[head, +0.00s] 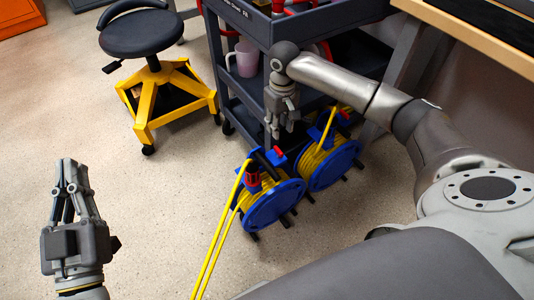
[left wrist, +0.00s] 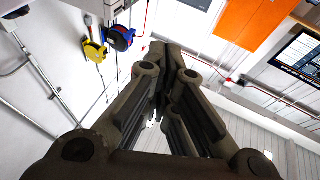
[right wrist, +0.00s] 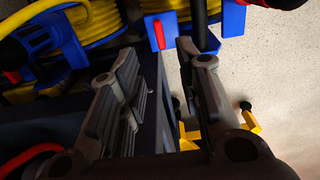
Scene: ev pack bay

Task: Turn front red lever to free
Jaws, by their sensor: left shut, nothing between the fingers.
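Two blue cable reels with yellow cable stand on the floor beside the cart. The nearer reel (head: 272,207) has a small red lever (head: 279,153) on a blue bracket at its top. The farther reel (head: 332,165) has another red lever (head: 344,115). My right gripper (head: 276,133) is open and empty, pointing down just above and behind the nearer reel. In the right wrist view a red lever (right wrist: 158,35) on a blue bracket appears beyond the fingertips, in line with the gap; contact is not visible. My left gripper (head: 68,163) is shut and empty, over bare floor.
A dark grey cart (head: 262,25) with a pink cup (head: 245,60) on its shelf stands close to my right gripper. A stool with a yellow base (head: 152,72) is at upper left. Yellow cable (head: 220,240) runs toward me. Floor at left is clear.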

